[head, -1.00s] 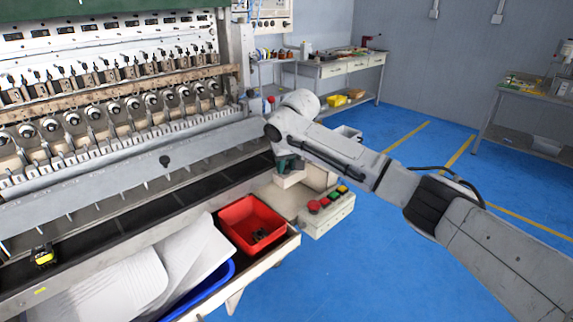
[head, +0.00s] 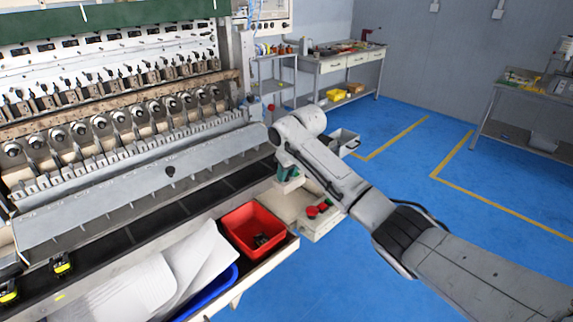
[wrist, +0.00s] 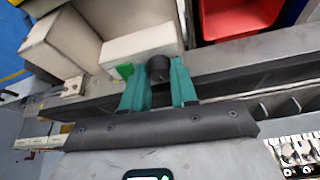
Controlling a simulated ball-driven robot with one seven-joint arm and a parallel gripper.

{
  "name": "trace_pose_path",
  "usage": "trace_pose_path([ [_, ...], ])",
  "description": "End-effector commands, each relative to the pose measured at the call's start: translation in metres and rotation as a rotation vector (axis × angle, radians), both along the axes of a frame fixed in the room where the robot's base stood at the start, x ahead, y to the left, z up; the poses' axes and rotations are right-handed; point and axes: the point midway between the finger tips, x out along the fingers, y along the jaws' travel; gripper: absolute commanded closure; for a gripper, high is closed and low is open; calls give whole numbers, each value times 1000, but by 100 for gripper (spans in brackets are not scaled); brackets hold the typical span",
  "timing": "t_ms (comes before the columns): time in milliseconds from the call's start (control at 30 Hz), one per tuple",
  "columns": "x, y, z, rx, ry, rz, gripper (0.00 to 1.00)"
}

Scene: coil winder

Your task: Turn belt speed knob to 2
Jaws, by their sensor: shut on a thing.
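The belt speed knob (wrist: 158,68) is a small black round knob on a pale box (wrist: 140,46) in the wrist view. My gripper (wrist: 158,80) has green fingers, one on each side of the knob, and is shut on it. Part of the knob is hidden between the fingers, and I cannot read its setting or any scale. In the head view my gripper (head: 289,176) is at the right end of the coil winder's belt (head: 200,205), and my arm hides the knob there.
A red bin (head: 252,230) stands left of the control box (head: 318,222) with its red buttons. White sheets (head: 190,270) and a blue tray (head: 215,293) lie in front. The winder's machine bed (head: 130,200) runs along the left. Blue floor is open at right.

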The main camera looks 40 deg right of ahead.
Motion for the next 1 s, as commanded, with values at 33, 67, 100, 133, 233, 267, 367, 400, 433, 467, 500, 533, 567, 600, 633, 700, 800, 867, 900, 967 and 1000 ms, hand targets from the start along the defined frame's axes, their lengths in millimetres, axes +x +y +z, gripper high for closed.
trace_pose_path([
  [33, 0, 0, 2, 2, 0, 30, 100],
  [67, 0, -1, 2, 2, 0, 51, 100],
  [100, 0, -1, 1, 2, 0, 82, 100],
  [133, 0, -1, 1, 2, -1, 107, 100],
  [233, 0, -2, 1, 2, 0, 193, 100],
  [267, 0, -2, 1, 1, -1, 218, 100],
  [367, 1, -3, 0, 1, -1, 294, 100],
  [400, 1, -3, 0, 0, -2, 321, 100],
  [433, 1, -3, 0, 1, -2, 341, 100],
  [467, 1, -3, -1, 1, -2, 360, 100],
  [500, 1, -3, -1, 1, -2, 382, 100],
  [533, 1, -3, 0, 1, -2, 399, 100],
  [567, 1, -4, 0, 1, -2, 412, 100],
  [600, 1, -4, 0, 0, -1, 430, 100],
  [633, 1, -4, 0, 0, -1, 443, 100],
  [700, 1, -4, 0, 0, -2, 467, 100],
  [800, 1, -4, 0, 1, -2, 491, 100],
  [867, 1, -4, 0, 0, -2, 500, 100],
  [900, 1, -4, 0, 0, -2, 505, 100],
  [967, 1, -4, 0, 0, -3, 511, 100],
  [1000, 1, -4, 1, 0, -3, 513, 100],
])
